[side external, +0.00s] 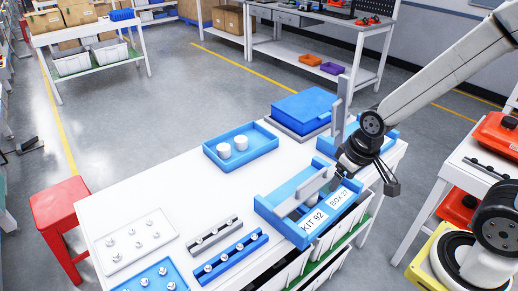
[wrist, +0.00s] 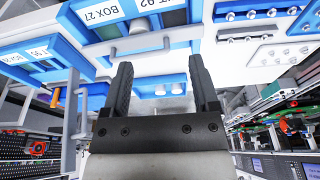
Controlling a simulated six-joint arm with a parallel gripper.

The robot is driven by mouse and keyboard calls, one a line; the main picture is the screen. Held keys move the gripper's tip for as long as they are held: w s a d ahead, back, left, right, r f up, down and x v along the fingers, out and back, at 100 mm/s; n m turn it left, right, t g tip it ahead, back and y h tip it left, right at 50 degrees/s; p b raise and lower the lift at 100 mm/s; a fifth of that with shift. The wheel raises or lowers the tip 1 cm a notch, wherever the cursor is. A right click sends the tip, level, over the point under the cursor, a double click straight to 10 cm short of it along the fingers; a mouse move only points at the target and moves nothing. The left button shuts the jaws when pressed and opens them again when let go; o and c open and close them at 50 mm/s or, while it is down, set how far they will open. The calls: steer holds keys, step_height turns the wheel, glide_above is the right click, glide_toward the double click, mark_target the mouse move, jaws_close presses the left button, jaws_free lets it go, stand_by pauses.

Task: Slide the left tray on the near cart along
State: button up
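A blue tray (side external: 278,212) labelled KIT 92 and BOX 27 sits at the front right of the white cart, with a grey bar across it. In the wrist view this tray (wrist: 151,27) is at the top, its grey bar (wrist: 145,45) beyond my fingertips. A second blue tray (side external: 383,134) with an upright grey plate (side external: 341,103) stands behind it; my arm partly covers it. My gripper (side external: 343,173) is low beside the labelled tray. In the wrist view my gripper (wrist: 160,72) is open, with nothing between its fingers. I cannot tell whether a finger touches the tray.
The white cart top (side external: 180,190) also carries a shallow blue tray (side external: 262,157) with two white cylinders, a blue box (side external: 303,107), and racks of bolts (side external: 230,259). A red stool (side external: 60,215) stands at the left. White bins (side external: 290,270) hang below the cart top.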

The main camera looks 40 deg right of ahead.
steer(key=shift+o, duration=0.8)
steer(key=shift+w+d, duration=0.2)
steer(key=shift+w, duration=0.1)
steer(key=m+g, duration=0.2)
steer(key=m, duration=1.4)
glide_above(334, 169)
steer(key=a, duration=0.1)
steer(key=f, duration=1)
steer(key=shift+s+a, duration=0.15)
steer(key=shift+s, duration=0.05)
steer(key=shift+w+d+f+m+g, duration=0.15)
steer(key=shift+d+f+m+g, duration=0.15)
steer(key=shift+d+f+m, duration=0.3)
steer(key=shift+r, duration=0.1)
steer(key=shift+f, duration=3.9)
jaws_close()
